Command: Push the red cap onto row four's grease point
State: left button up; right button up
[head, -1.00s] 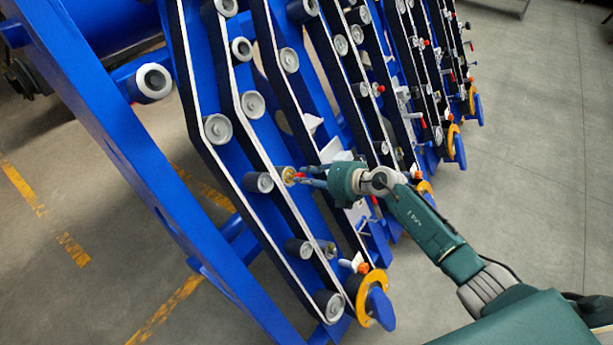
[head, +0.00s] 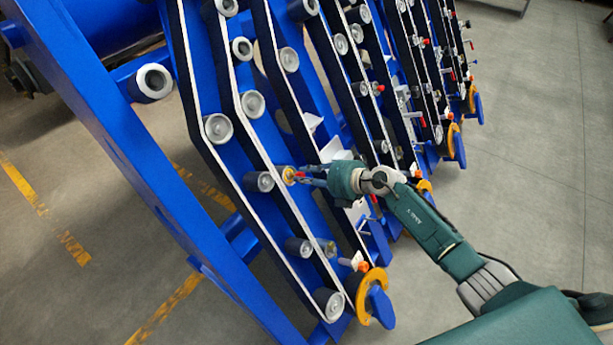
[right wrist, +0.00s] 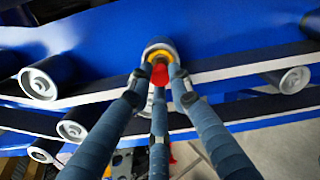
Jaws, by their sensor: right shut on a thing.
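The red cap (right wrist: 160,74) sits between the fingertips of my right gripper (right wrist: 160,84) in the right wrist view. It shows as a small red spot (head: 299,176) in the head view. My right gripper (head: 310,178) is shut on the cap. Right in front of the cap is a round fitting with a yellow ring (right wrist: 160,50) on the blue row; it also shows in the head view (head: 289,174). The cap overlaps the fitting in the wrist view, and I cannot tell whether they touch. My left gripper is not in view.
Grey rollers (head: 218,128) and black belts with pale edges run along the blue rows. A roller (head: 260,181) stands just left of the fitting. An orange ring (head: 371,295) is at the row's lower end. Open concrete floor (head: 530,150) lies to the right.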

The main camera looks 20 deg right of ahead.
jog(key=shift+b+x, duration=0.6)
jog(key=shift+x, duration=0.6)
jog(key=o, duration=0.8)
jog(key=shift+s, duration=0.1)
jog(key=shift+s+d+r, duration=0.1)
jog(key=shift+s+d, duration=0.05)
jog(key=v, duration=1.1)
jog(key=shift+s, duration=0.2)
jog(key=shift+d+r, duration=0.1)
jog(key=shift+d, duration=0.05)
